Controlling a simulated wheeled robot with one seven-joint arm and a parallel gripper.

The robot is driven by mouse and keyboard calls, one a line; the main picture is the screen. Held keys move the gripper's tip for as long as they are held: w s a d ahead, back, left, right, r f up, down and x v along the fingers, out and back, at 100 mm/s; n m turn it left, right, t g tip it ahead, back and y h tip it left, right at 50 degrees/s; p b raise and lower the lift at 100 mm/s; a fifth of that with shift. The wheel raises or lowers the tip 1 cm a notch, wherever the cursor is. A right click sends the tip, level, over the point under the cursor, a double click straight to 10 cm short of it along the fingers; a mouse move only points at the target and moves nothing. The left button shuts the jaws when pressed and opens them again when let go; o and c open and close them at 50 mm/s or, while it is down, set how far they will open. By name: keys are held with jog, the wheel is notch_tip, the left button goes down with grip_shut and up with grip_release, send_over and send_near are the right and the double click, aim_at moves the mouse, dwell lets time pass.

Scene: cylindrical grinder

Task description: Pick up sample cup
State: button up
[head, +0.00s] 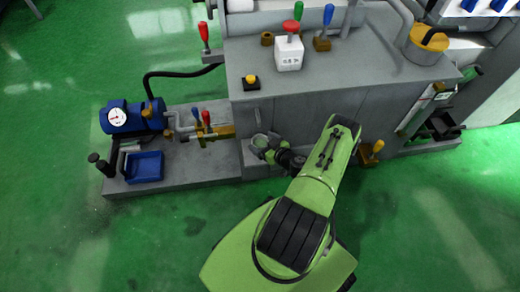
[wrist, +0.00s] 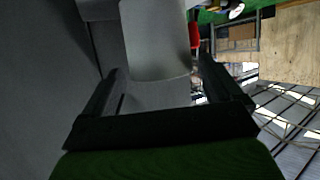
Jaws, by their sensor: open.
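The sample cup (head: 260,140) is a small pale, round-rimmed cup beside the front face of the grey machine. In the wrist view a pale grey curved body, which looks like the cup (wrist: 156,45), fills the space ahead of and between my fingers. My gripper (head: 267,151) is at the cup in the head view. In the wrist view my gripper (wrist: 158,72) is open, with one dark finger on each side of the cup. I cannot tell whether either finger touches it. The cup's lower part is hidden in the head view.
The grey machine (head: 330,85) stands close behind the cup. Left of it a low base carries a blue pump with a gauge (head: 120,117), red and blue levers (head: 201,119) and a blue tray (head: 143,167). The green floor in front is clear.

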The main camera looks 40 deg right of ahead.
aim_at(255, 138)
jog(key=b+x, duration=0.1)
jog(key=x, duration=0.3)
jog(key=shift+s, duration=0.1)
jog(key=c, duration=1.1)
jog(key=shift+c, duration=0.2)
jog(key=shift+r, duration=0.1)
